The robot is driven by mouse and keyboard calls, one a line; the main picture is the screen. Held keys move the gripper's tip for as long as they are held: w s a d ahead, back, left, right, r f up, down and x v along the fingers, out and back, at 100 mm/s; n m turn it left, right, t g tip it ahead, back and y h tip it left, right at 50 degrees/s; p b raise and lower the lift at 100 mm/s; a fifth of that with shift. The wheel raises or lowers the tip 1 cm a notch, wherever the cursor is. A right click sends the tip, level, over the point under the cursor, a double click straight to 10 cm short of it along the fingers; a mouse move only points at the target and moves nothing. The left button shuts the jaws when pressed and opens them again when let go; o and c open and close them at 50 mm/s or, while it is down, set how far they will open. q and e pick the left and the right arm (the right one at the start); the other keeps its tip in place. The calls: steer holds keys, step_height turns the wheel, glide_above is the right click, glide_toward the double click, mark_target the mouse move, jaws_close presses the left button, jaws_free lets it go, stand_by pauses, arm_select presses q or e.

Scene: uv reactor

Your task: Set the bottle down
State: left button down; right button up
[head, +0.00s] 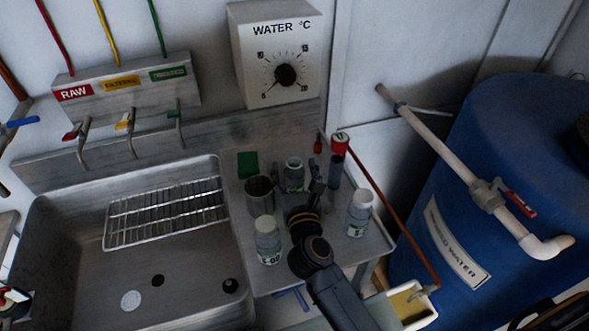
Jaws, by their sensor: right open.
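My right gripper (316,188) is over the metal side counter, to the right of the sink. Its arm comes up from the bottom and partly hides it. It is open, next to an uncapped clear bottle (293,172) that stands upright at the back of the counter. I cannot tell whether a finger touches this bottle. A white-capped bottle with a label (267,242) stands at the front left of the counter. Another white-capped bottle (359,214) stands at the right edge.
A metal cup (259,195), a green block (247,165) and a red-topped cylinder (338,160) crowd the counter (235,215). The sink (185,275) with a wire rack (168,213) is at left. A blue barrel (500,130) with a pipe stands at right.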

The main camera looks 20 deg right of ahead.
mark_target(296, 177)
steer(key=s, duration=0.2)
steer(key=s+b, duration=0.1)
steer(key=s, duration=0.1)
steer(key=s+a, duration=0.1)
steer(key=s, duration=0.1)
steer(key=shift+s, duration=0.15)
steer(key=shift+s+a+r+b, duration=0.15)
steer(key=shift+s+b, duration=0.2)
steer(key=shift+s, duration=0.2)
